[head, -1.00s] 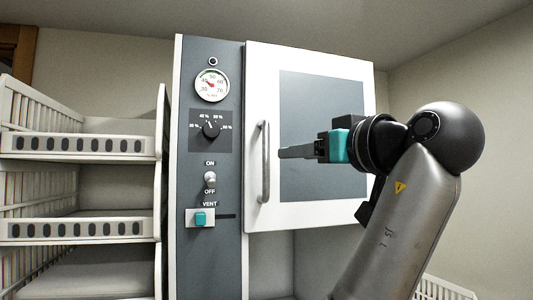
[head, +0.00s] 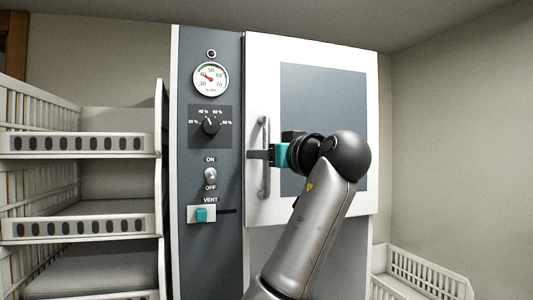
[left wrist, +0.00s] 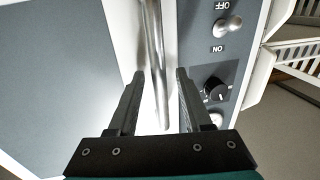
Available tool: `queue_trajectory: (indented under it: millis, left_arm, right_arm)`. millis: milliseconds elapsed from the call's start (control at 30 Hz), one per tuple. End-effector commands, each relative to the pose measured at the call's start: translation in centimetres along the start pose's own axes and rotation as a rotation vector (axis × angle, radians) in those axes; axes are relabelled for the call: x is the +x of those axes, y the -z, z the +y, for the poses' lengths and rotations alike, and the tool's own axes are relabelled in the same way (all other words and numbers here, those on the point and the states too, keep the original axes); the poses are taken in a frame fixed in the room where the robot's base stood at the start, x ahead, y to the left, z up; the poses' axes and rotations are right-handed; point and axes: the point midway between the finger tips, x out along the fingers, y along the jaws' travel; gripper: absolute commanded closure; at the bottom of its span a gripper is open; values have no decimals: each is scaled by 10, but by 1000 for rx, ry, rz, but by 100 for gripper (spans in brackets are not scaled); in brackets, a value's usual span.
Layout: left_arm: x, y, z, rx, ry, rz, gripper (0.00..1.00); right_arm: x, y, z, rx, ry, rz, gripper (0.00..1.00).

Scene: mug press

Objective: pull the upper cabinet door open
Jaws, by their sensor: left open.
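The upper cabinet door (head: 325,100) is white with a grey panel and looks shut. Its upright metal bar handle (head: 265,183) runs along the door's left edge. My left gripper (head: 257,154) is open and level with the middle of the handle. In the left wrist view the handle (left wrist: 155,50) stands between the two spread fingers of my left gripper (left wrist: 160,74), one on each side. I see no finger clamped on it. My wrist hides part of the door in the head view. My right gripper is not in view.
Left of the door is a grey control panel with a dial gauge (head: 210,79), a knob (head: 210,126), a toggle switch (head: 210,176) and a teal vent slider (head: 202,215). White basket shelves (head: 80,145) stand at the left. A white basket (head: 425,272) sits low at the right.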

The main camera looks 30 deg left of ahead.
Motion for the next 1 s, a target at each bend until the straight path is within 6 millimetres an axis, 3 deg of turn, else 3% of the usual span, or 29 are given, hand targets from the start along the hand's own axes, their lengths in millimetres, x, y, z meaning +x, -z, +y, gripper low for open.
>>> queue_trajectory:
  millis: [67,467,1000]
  left_arm:
    - [0,0,0,1,0,0,55]
    - [0,0,0,1,0,0,100]
    - [0,0,0,0,0,0,100]
  right_arm:
    - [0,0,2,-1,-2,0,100]
    - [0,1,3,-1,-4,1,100]
    - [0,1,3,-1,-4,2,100]
